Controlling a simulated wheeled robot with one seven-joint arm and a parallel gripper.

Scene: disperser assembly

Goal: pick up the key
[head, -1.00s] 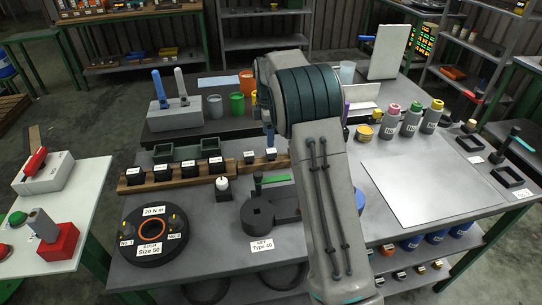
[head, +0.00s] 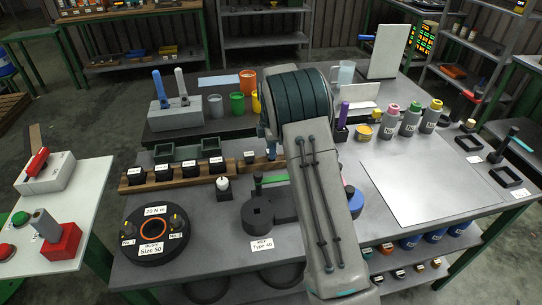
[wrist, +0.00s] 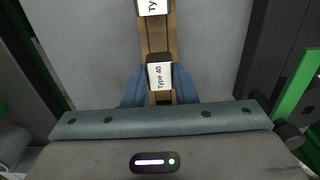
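A small dark block labelled "Type 40" (wrist: 159,76), which I take as the key, sits on a wooden rail (wrist: 157,38) in the wrist view. The blue fingers of my gripper (wrist: 160,92) show on either side of the block, apart from each other. Whether they touch it cannot be made out. In the head view my gripper (head: 270,142) is at the right end of the rail, mostly hidden by my arm. A label "KEY Type 40" (head: 262,244) lies in front of a dark grey fixture (head: 258,213) on the table.
Several black labelled blocks (head: 176,169) stand along the rail to the left. A white-topped knob (head: 223,188) stands in front of it. A round black fixture (head: 156,238) is at front left. Bottles (head: 411,120) and a pale sheet (head: 430,185) are on the right.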

